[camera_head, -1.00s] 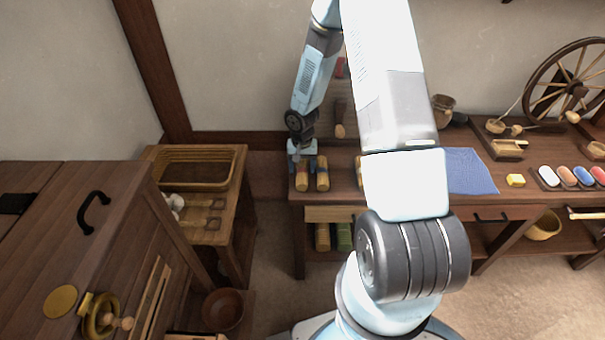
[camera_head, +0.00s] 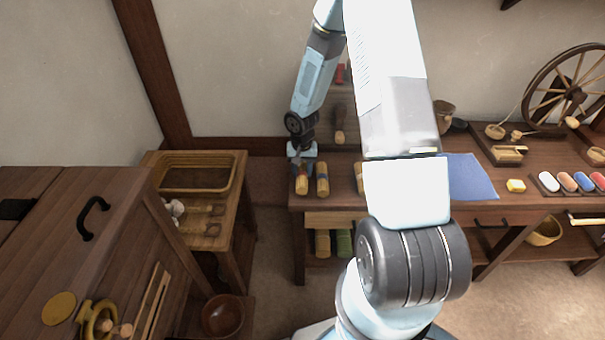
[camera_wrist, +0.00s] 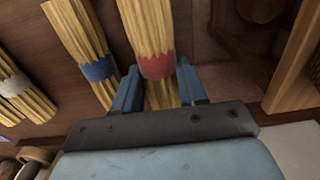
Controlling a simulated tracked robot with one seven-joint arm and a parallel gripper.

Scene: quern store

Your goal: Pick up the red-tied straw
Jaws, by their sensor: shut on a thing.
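The red-tied straw (camera_wrist: 150,25) is a yellow bundle with a red band, between the fingers of my gripper (camera_wrist: 160,80) in the wrist view. My gripper is shut on it near the band. In the head view, my gripper (camera_head: 301,158) is at the left end of the bench, over the far part of the red-tied straw (camera_head: 302,185). I cannot tell whether the bundle is clear of the bench top.
A blue-tied straw bundle (camera_wrist: 85,45) lies close on the left in the wrist view, with a white-tied bundle (camera_wrist: 20,85) beyond it. The bench (camera_head: 340,200) also holds a blue cloth (camera_head: 470,178). A low side table (camera_head: 232,195) stands to the left across a gap.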

